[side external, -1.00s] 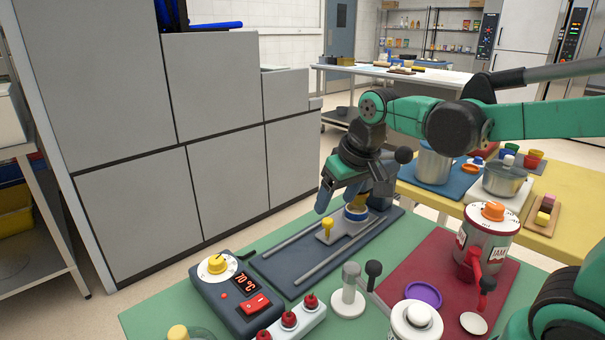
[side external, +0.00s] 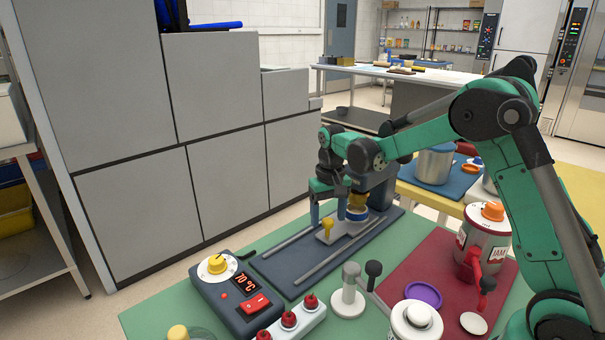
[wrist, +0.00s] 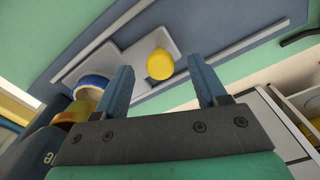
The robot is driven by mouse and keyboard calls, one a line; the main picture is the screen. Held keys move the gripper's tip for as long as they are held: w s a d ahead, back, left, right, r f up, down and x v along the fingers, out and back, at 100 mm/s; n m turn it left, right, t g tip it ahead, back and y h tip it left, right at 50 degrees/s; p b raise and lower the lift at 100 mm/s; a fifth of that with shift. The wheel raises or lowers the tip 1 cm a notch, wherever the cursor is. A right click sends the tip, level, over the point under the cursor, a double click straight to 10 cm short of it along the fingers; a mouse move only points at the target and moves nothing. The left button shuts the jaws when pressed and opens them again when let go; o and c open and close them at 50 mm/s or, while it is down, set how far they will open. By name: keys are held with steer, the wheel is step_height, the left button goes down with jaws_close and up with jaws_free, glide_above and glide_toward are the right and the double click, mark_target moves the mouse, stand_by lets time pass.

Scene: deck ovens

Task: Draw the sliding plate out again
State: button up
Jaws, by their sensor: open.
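The sliding plate (side external: 345,229) is light grey with an upright yellow knob (side external: 327,223) near its front end. It lies between two grey rails on a dark blue base (side external: 283,268). A blue and yellow round piece (side external: 357,203) is at the plate's far end, partly hidden by my gripper. My gripper (side external: 328,213) points down at the knob, its blue fingers apart. In the wrist view the knob (wrist: 160,64) appears between the two fingertips (wrist: 160,68), with a gap on each side. The plate (wrist: 148,52) shows behind it.
A dark blue housing (side external: 376,187) stands at the base's far end, close to my gripper. A control box (side external: 237,292) with a yellow dial and a 70 °C display stands at the near end. A white post with a lever (side external: 348,294) stands right of the base. Tall grey panels rise behind.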

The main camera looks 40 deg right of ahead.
steer(key=shift+f, duration=0.45)
jaws_close()
stand_by(1.1)
